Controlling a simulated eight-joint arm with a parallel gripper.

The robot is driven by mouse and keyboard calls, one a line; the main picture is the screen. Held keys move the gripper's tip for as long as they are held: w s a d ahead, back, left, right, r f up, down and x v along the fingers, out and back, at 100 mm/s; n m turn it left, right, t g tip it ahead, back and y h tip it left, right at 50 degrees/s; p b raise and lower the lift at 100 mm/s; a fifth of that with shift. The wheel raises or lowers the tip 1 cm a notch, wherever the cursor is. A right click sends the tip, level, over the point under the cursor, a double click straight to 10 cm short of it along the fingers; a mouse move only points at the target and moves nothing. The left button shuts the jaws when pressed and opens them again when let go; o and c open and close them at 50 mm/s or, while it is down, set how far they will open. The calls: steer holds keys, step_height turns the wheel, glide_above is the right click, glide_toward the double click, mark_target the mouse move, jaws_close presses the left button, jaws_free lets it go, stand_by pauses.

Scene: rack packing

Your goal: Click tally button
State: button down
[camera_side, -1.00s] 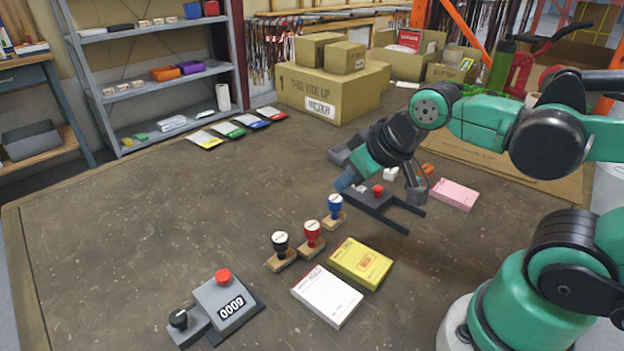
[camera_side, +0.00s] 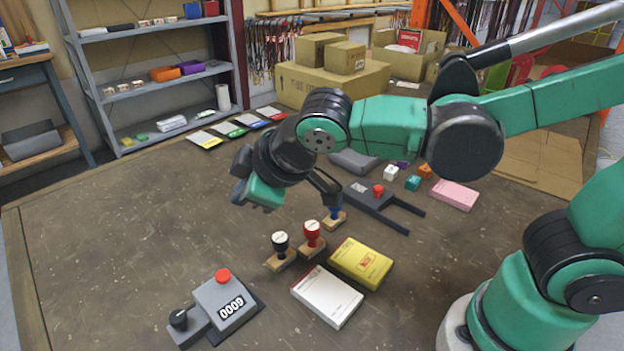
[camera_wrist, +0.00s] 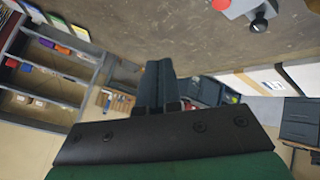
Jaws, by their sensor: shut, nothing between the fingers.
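The tally counter (camera_side: 228,302) is a grey box at the front left of the table, with a red button (camera_side: 223,275) on top and a display that seems to read 0009. A black knob (camera_side: 178,319) sits on its left side. In the wrist view the red button (camera_wrist: 221,4) is at the top edge, partly cut off, beside the black knob (camera_wrist: 259,22). My gripper (camera_side: 240,190) is above the table, behind the counter and apart from it. Its fingers (camera_wrist: 157,82) are together and empty in the wrist view.
Stamps with black (camera_side: 280,241), red (camera_side: 312,232) and blue handles stand right of the counter. A white box (camera_side: 327,297) and a yellow box (camera_side: 360,262) lie beside them. A grey fork-shaped holder (camera_side: 372,202) with a red knob lies farther back. The table left of my gripper is clear.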

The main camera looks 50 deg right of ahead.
mark_target(228, 277)
steer(key=a+n, duration=0.1)
steer(key=a, duration=0.1)
steer(key=a+n, duration=0.1)
steer(key=a, duration=0.1)
steer(key=shift+w+a+n+y, duration=0.2)
steer(key=shift+a+n+y, duration=0.1)
steer(key=shift+a+y, duration=0.1)
steer(key=shift+f, duration=0.1)
steer(key=shift+f, duration=4.3)
steer(key=shift+f, duration=0.4)
steer(key=shift+f, duration=0.5)
steer(key=shift+r, duration=0.95)
